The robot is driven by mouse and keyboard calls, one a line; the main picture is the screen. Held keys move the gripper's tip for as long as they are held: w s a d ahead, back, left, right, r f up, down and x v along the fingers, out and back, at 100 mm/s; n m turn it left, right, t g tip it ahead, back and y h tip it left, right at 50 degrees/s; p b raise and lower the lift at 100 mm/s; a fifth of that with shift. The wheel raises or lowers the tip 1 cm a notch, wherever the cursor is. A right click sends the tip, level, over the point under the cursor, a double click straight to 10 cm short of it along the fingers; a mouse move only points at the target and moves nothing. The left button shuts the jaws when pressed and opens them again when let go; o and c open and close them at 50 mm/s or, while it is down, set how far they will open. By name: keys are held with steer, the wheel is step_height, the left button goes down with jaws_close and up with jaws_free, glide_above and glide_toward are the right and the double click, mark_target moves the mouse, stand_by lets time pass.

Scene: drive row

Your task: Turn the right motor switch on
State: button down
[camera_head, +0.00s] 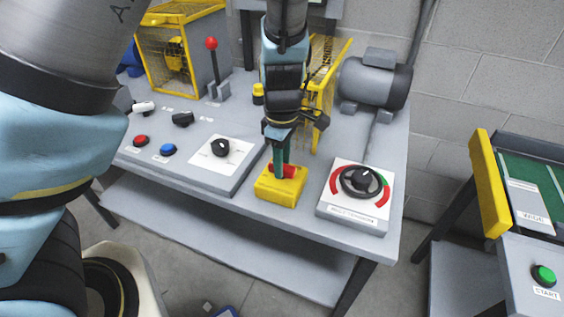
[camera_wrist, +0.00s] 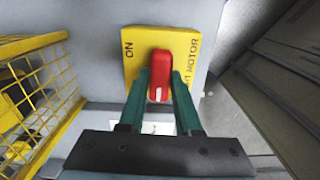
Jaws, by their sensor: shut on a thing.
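The switch is a yellow box (camera_head: 279,190) with a red handle (camera_head: 290,171) on top, at the front edge of the grey bench. My gripper (camera_head: 282,165) reaches down from above, and its green fingers are shut on the red handle. In the wrist view the fingers (camera_wrist: 161,85) stand on both sides of the red handle (camera_wrist: 160,66). The yellow plate (camera_wrist: 133,68) there reads "ON" at the left and partly hidden text ending in "MOTOR" at the right. The handle runs up and down in that picture, across from the "ON" mark.
A dial (camera_head: 363,181) stands right of the switch; a panel with a black knob (camera_head: 220,147) lies left. A yellow cage guard (camera_head: 322,95) and a grey motor (camera_head: 378,80) are behind. A red-topped lever (camera_head: 212,70) stands back left. Another station with a green button (camera_head: 543,275) is far right.

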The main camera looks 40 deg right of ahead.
steer(key=m, duration=0.4)
steer(key=shift+p, duration=0.3)
steer(key=m, duration=0.9)
steer(key=shift+m+b, duration=0.4)
steer(key=shift+m, duration=1.8)
steer(key=c, duration=0.6)
jaws_free()
steer(key=shift+r, duration=0.1)
step_height(320, 180, up, 11)
steer(key=b, duration=0.2)
steer(key=shift+f, duration=0.2)
